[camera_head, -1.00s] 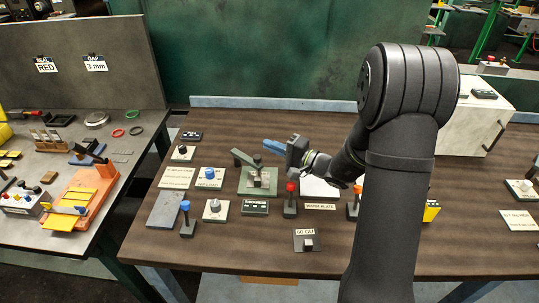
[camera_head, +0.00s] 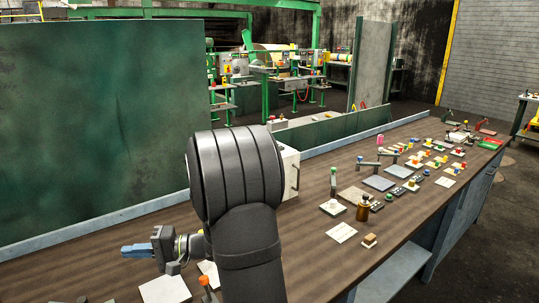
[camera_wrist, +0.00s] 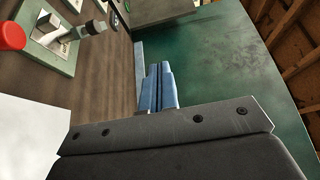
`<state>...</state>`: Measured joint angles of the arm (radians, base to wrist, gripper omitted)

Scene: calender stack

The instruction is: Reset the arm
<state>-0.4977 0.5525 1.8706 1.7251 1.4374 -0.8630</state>
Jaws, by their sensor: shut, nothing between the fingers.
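My gripper (camera_head: 136,250) has blue fingers and points left above the brown bench (camera_head: 330,178) in the head view. In the wrist view the two blue fingers (camera_wrist: 157,88) lie together with nothing between them. The gripper is clear of the devices on the bench. My dark arm covers part of the bench and of a pale cabinet behind it.
A pale cabinet (camera_head: 290,172) stands just right of my arm. A brown bottle (camera_head: 363,208) and several levers and knobs fill the bench to the right. A green panel (camera_head: 100,120) stands behind the bench. In the wrist view a red knob (camera_wrist: 10,36) shows at upper left.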

